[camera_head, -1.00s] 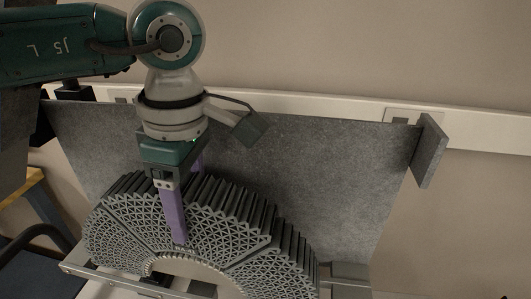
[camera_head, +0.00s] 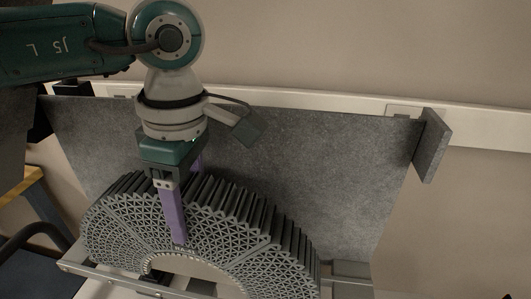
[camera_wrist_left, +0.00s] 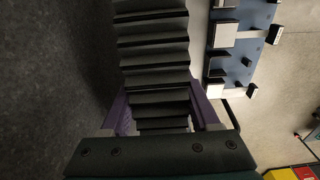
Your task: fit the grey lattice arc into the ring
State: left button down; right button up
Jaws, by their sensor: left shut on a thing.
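My left gripper (camera_head: 176,212), with purple fingers, points down and is shut on a grey lattice arc (camera_head: 203,218). One finger lies on the arc's front face, the other goes down behind it. The arc sits at the top middle of the upright grey half ring (camera_head: 112,232), between a left and a right lattice segment (camera_head: 275,268). Whether it is fully seated cannot be told. In the left wrist view, the fingers straddle the dark ribbed outer edge of the arc (camera_wrist_left: 155,68). My right gripper is not in view.
A large grey panel (camera_head: 310,185) stands close behind the ring, with a small upright plate (camera_head: 430,145) at its right end. A metal frame (camera_head: 95,273) runs under the ring. A pale wall rail (camera_head: 480,125) runs behind. Space above and right is clear.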

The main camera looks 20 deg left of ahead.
aim_at(185, 183)
pick_arm(q)
jog(key=shift+c, duration=0.2)
grip_release()
jog(key=shift+o, duration=0.2)
jog(key=shift+d+r+p, duration=0.15)
jog(key=shift+r+p, duration=1.6)
jog(key=shift+r, duration=0.75)
jog(key=shift+f, duration=0.15)
